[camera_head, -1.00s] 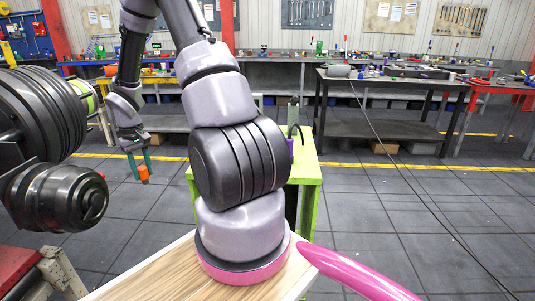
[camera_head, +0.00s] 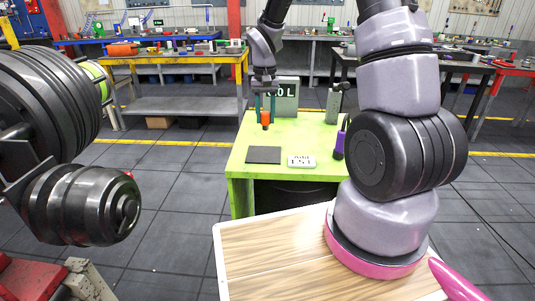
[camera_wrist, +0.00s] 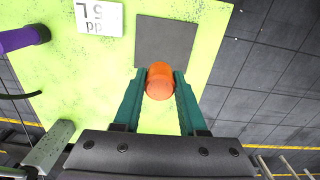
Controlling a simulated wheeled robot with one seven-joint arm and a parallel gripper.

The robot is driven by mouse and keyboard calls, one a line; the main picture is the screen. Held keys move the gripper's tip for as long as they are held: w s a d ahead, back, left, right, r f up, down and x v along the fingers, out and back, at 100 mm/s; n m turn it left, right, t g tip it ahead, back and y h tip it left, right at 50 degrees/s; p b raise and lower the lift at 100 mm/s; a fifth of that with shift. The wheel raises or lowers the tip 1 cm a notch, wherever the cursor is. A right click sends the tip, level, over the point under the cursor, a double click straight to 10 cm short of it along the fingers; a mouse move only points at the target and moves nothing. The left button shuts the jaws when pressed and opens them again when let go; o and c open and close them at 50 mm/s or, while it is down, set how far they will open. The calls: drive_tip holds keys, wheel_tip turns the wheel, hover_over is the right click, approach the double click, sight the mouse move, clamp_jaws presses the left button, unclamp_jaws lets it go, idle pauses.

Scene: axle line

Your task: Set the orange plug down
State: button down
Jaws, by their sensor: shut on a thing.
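My gripper (camera_head: 265,109) has green fingers, shut on the orange plug (camera_head: 266,119). It holds the plug above the lime-green table. In the wrist view the plug (camera_wrist: 160,80) sits between the tips of my gripper (camera_wrist: 157,88). A dark square pad (camera_head: 263,155) lies flat on the table near its front edge. In the wrist view the pad (camera_wrist: 165,38) lies just beyond the plug, which overlaps its near edge in the picture. The height of the plug above the table is hard to tell.
On the lime-green table (camera_head: 235,160), a white label card (camera_head: 301,162) lies right of the pad. A purple-handled object (camera_head: 339,145), a grey-green box (camera_head: 287,96) and a grey block (camera_head: 333,106) stand on it too. A yellow-edged bench (camera_head: 180,60) is behind left.

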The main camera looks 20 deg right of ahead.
drive_tip(key=shift+s+a+r, duration=0.1)
drive_tip(key=shift+a+r, duration=0.1)
drive_tip(key=shift+a, duration=0.05)
drive_tip(key=shift+m, duration=0.3)
wheel_tip(320, 180, down, 9)
drive_tip(key=shift+a+f, duration=0.1)
drive_tip(key=shift+f, duration=0.05)
drive_tip(key=shift+c, duration=2.3)
unclamp_jaws()
drive_tip(key=shift+f, duration=0.15)
